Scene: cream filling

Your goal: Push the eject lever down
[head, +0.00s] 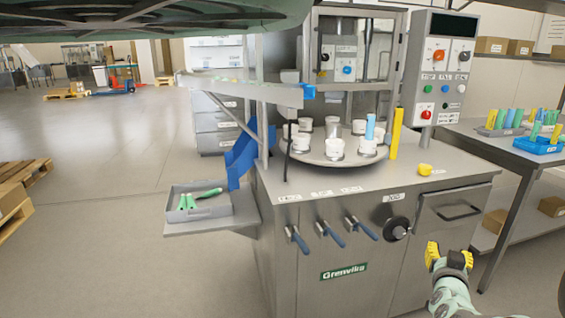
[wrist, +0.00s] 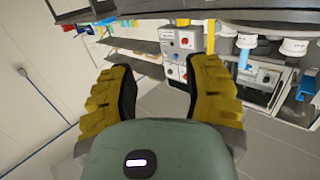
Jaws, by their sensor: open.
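Three levers with blue handles stick out of the front of the steel filling machine: a left lever (head: 298,240), a middle lever (head: 332,233) and a right lever (head: 363,229). Each handle slants down to the right. Small labels sit above them, too small to read surely, so I cannot tell which is the eject lever. My gripper (head: 449,255) with yellow finger pads is right of the levers and the black knob, apart from them. In the wrist view my gripper (wrist: 160,78) is open and empty; the levers are not visible there.
The machine top holds a round turntable (head: 325,160) with white cups. A black knob (head: 397,229) and drawer handle (head: 458,213) are on the front. A side shelf (head: 212,225) with a tray is left. A side table (head: 488,136) stands right.

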